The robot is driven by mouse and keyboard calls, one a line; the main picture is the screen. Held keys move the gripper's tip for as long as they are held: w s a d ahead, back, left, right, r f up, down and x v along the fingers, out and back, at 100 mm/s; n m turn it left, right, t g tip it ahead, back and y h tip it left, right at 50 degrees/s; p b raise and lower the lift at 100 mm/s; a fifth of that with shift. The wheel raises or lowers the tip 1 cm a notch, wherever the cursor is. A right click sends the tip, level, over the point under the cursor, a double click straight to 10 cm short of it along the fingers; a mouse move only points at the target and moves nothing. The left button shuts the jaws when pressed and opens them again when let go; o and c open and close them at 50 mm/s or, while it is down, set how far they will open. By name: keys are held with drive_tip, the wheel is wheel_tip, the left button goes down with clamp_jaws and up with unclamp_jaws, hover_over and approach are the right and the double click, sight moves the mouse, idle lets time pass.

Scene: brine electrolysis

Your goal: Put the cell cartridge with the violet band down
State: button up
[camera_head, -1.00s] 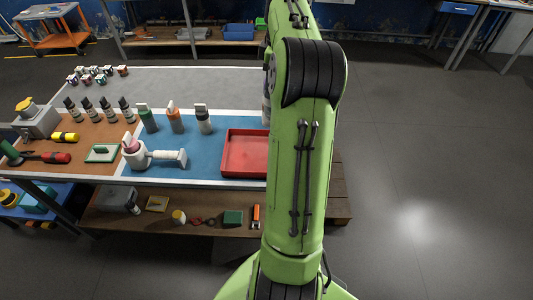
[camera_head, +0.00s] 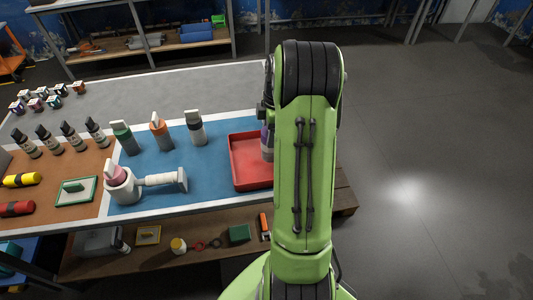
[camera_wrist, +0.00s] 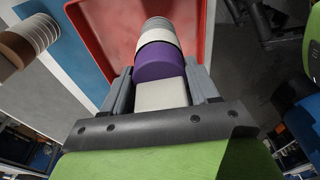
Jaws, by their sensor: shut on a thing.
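The cell cartridge with the violet band (camera_wrist: 158,62) is held in my gripper (camera_wrist: 160,88), with a finger on each side of its pale end. Its violet band and ribbed grey far end show in the wrist view. In the head view only a sliver of the cartridge (camera_head: 267,142) shows beside my arm, over the red tray (camera_head: 243,182). The red tray also shows behind the cartridge in the wrist view (camera_wrist: 98,28). My arm hides the tray's right part. I cannot tell whether the cartridge touches the tray.
On the blue mat stand a green-banded cartridge (camera_head: 123,139), an orange-banded one (camera_head: 159,134) and a grey one (camera_head: 195,130). A white fixture with a pink part (camera_head: 120,186) lies left of the tray. Several dark bottles (camera_head: 72,137) stand farther left. Open floor lies right of the table.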

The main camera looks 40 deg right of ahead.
sight(267, 153)
wheel_tip(267, 153, down, 5)
drive_tip(key=shift+s+f+b, duration=0.1)
drive_tip(key=shift+f+b, duration=0.1)
drive_tip(key=shift+b, duration=0.2)
drive_tip(key=shift+f, duration=0.2)
drive_tip(key=o, duration=1.2)
